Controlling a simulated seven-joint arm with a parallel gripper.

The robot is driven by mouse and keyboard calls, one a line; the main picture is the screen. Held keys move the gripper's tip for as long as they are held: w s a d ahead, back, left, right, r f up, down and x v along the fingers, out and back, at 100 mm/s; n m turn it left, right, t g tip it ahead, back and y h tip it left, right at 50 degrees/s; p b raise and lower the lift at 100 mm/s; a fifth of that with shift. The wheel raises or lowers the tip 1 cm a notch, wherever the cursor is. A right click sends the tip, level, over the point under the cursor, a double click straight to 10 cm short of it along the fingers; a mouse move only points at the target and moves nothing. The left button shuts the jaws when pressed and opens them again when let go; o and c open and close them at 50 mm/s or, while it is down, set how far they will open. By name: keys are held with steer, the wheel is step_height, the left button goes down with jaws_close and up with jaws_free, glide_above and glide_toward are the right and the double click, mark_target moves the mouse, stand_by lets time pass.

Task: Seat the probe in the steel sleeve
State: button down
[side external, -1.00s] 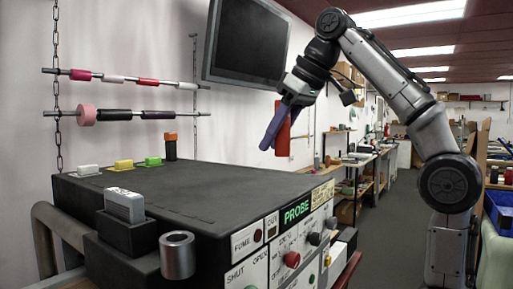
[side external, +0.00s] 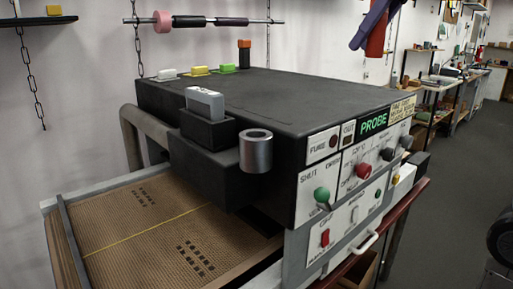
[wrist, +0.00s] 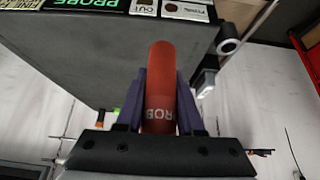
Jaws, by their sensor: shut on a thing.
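The red cylindrical probe (wrist: 165,85) is held between the purple fingers of my gripper (wrist: 160,100), with part of a white label showing. In the side view, the probe (side external: 377,40) and the purple fingers of my gripper (side external: 368,28) hang at the top right, above the oven, apart from it. Their upper part is cut off. The steel sleeve (side external: 256,152) is an upright, open-topped tube at the oven's front left corner. It also shows in the wrist view (wrist: 228,46), to the right of the probe, clear of it.
The dark oven top (side external: 290,98) is mostly bare. A grey block (side external: 205,102) stands in a black holder beside the sleeve. White, yellow, green and orange-topped pieces line the back edge. A control panel (side external: 362,165) faces front; a brown conveyor belt (side external: 150,225) lies lower left.

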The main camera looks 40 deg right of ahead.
glide_above(267, 145)
steer(key=s+d, duration=0.1)
steer(key=s, duration=0.2)
step_height(267, 145, down, 11)
steer(key=shift+n+y, duration=0.4)
steer(key=shift+n, duration=0.4)
steer(key=a+f, duration=0.4)
steer(key=shift+s+a+f, duration=0.2)
steer(key=shift+s+f, duration=0.15)
steer(key=a+f+n+y, duration=0.1)
steer(key=a+f+n, duration=0.2)
steer(key=a+f, duration=0.2)
steer(key=a+f+n+g+y, duration=0.1)
steer(key=a+f+n+y, duration=0.1)
steer(key=f, duration=0.9)
steer(key=a+n, duration=0.1)
steer(key=a, duration=0.1)
steer(key=shift+s+a+g, duration=0.3)
steer(key=shift+a, duration=0.1)
steer(key=shift+f, duration=0.1)
